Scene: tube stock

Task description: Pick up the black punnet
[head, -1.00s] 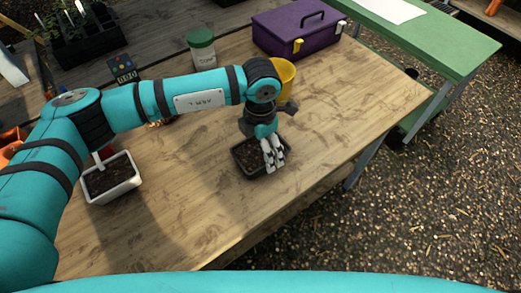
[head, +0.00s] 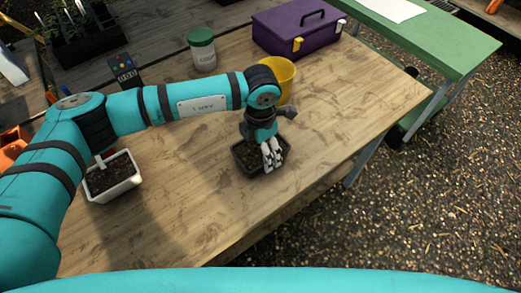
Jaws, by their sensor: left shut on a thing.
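The black punnet (head: 241,168) is a small dark tray filled with brown soil, on the wooden table right of the middle. My left gripper (head: 272,163) comes down over its right part from above and is shut on it. The fingers hide part of the soil and the near right wall. I cannot tell whether the punnet's base touches the table. My right gripper is not in view.
A white soil-filled planter (head: 116,182) with a label stands at the left. A yellow pot (head: 283,76), a lidded tub (head: 202,52) and a purple toolbox (head: 296,27) stand at the back. The front of the wooden table (head: 190,225) is clear.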

